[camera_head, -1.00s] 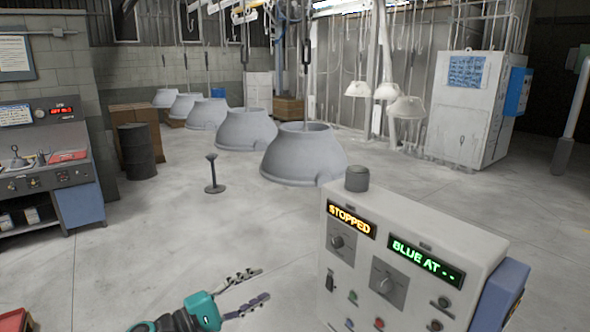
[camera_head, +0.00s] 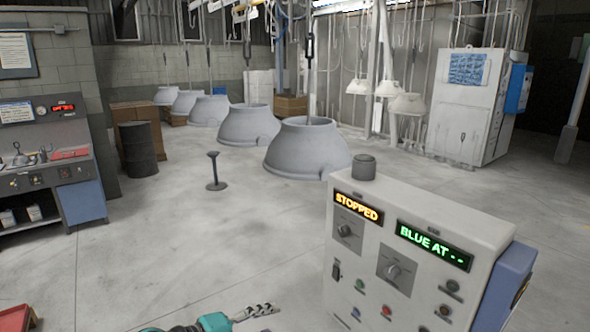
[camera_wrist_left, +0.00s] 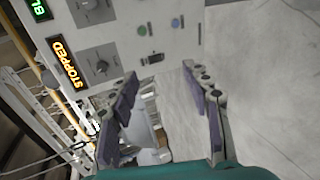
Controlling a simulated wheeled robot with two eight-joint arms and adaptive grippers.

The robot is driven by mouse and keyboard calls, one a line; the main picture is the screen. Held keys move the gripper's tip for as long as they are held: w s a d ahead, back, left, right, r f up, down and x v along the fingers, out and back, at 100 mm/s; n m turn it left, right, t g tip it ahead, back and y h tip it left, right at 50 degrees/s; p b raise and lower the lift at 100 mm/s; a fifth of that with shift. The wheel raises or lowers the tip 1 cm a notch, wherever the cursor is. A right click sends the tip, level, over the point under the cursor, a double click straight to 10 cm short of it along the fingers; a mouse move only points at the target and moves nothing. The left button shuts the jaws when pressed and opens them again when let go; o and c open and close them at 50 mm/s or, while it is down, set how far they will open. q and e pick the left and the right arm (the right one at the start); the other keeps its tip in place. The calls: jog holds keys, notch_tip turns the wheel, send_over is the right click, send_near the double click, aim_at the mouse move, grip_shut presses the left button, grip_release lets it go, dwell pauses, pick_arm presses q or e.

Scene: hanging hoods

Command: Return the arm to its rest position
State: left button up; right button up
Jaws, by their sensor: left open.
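My left gripper (camera_wrist_left: 165,110) is open and empty in the left wrist view, with its two purple-padded fingers spread apart. In the head view only part of it (camera_head: 255,312) shows at the bottom edge, with teal housing and one finger; the rest is cut off. It is to the left of the control box (camera_head: 425,240) and apart from it. The box also shows in the left wrist view (camera_wrist_left: 140,30), beyond the fingers. Its displays read "STOPPED" and "BLUE AT - -". My right gripper is not in view.
Grey hoods (camera_head: 308,150) hang in a row from overhead hooks. A small black stand (camera_head: 215,172) is on the floor. A workbench (camera_head: 50,165) is at the left, near a dark drum (camera_head: 138,150). A red tray (camera_head: 15,318) is at the lower left.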

pick_arm(q)
jog(key=s+a+f+m+y+b, duration=0.3)
jog(key=s+a+f+m+y, duration=0.1)
jog(key=s+f, duration=0.3)
jog(key=s+a+f+m+g+y+b, duration=0.1)
jog(key=s+a+f+m+y+b, duration=0.2)
jog(key=s+a+f+y, duration=0.3)
notch_tip(320, 180, down, 2)
jog(key=shift+s+a+f+m+y, duration=0.2)
jog(key=shift+s+a+m+y, duration=0.4)
jog(key=shift+s, duration=0.55)
